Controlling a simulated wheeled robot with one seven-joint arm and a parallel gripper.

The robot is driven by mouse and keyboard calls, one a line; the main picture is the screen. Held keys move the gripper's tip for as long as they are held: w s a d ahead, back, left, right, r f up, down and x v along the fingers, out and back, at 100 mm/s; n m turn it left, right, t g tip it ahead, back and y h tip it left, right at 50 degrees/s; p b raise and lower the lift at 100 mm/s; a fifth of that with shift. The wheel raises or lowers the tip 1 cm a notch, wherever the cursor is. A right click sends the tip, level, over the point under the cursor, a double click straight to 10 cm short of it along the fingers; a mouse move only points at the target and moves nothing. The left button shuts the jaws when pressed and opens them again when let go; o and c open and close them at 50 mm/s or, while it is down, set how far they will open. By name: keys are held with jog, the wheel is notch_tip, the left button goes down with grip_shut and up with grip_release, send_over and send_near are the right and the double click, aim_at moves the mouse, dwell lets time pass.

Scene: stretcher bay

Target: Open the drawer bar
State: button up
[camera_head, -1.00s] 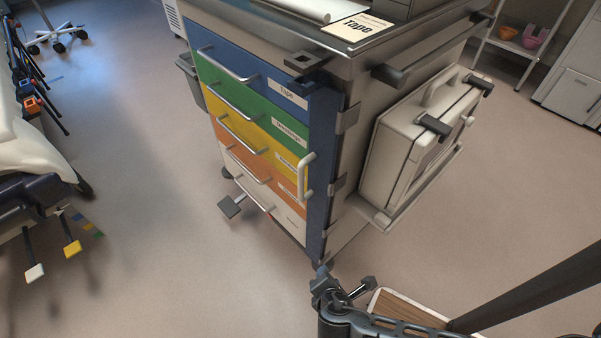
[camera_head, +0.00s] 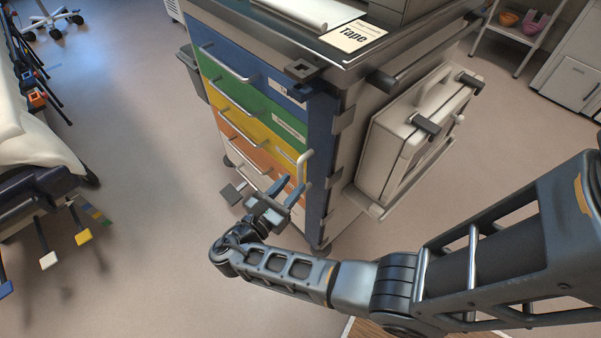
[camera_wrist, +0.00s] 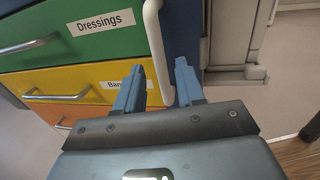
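The drawer bar (camera_head: 321,135) is a dark blue upright strip along the right edge of the cart's drawer front. It appears flush against the drawers, and it also shows in the wrist view (camera_wrist: 181,32). Its white upright handle (camera_head: 303,165) is on the strip's left side. My gripper (camera_head: 290,186) is open beside the handle's lower part. In the wrist view, the white handle (camera_wrist: 154,35) runs down between the spread blue fingers of my gripper (camera_wrist: 158,70). I cannot tell whether either finger touches it.
The cart has blue, green (camera_head: 262,113), yellow and orange drawers with metal pulls, all shut. A pale case (camera_head: 405,140) hangs on its right side. A stretcher with pedals (camera_head: 83,237) stands at left. Floor between stretcher and cart is clear.

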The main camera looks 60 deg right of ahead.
aim_at(299, 178)
jog(key=shift+s+d, duration=0.2)
jog(key=shift+d, duration=2.1)
grip_shut()
